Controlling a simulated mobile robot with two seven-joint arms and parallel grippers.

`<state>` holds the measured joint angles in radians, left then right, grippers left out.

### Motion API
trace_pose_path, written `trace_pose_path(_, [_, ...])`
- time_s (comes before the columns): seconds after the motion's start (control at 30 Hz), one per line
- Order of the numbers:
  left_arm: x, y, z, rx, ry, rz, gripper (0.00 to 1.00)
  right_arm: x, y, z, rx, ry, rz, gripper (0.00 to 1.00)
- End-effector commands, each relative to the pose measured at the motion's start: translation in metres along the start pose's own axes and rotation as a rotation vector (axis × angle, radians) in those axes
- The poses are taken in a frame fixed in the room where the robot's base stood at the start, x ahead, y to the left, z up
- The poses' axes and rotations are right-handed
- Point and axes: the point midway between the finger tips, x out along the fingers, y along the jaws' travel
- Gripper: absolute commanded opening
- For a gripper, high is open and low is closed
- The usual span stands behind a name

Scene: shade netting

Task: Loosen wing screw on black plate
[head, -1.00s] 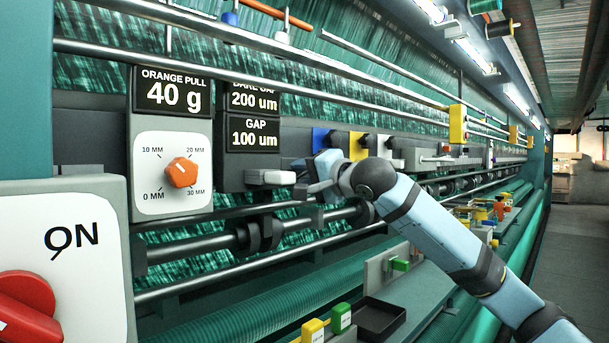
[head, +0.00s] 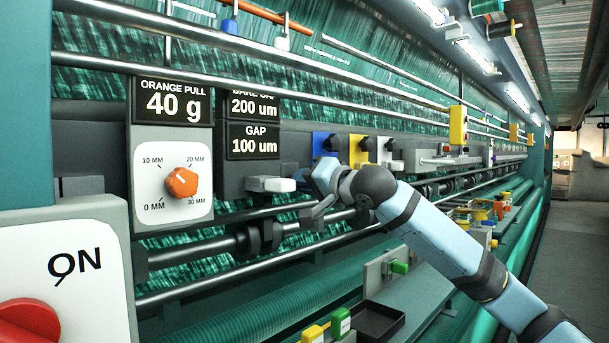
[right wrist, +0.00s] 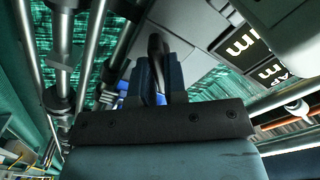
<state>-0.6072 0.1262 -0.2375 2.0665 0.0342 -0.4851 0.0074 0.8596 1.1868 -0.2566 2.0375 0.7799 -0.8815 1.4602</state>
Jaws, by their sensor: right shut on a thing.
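My right gripper (head: 312,207) is in front of the rail at mid-frame, left of its round dark wrist joint. In the right wrist view the two dark fingers (right wrist: 162,82) are shut on a narrow black curved piece (right wrist: 157,55), which stands up between them. It may be the wing screw, but its wings are not clear. In the head view the gripper hides what it holds. I cannot clearly make out a black plate; the area behind the gripper is dark and partly covered. My left gripper is not in view.
Blue (head: 325,143), yellow (head: 358,150) and white (head: 390,154) plates with black knobs line the rail. A white lever (head: 270,184) sits under the gap display (head: 254,141). An orange dial (head: 182,183) is farther left. A black tray (head: 376,322) lies below.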

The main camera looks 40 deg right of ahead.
Motion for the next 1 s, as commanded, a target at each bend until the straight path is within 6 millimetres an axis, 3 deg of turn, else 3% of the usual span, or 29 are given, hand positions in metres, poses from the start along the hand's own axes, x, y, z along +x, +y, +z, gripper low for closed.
trace_pose_path(0.53, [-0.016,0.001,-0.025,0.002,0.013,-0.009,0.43,0.000,-0.002,-0.002,-0.521,-0.003,0.001,0.00])
trace_pose_path(1.0, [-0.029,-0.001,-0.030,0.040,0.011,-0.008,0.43,0.000,-0.001,-0.001,-0.870,-0.001,0.000,0.00])
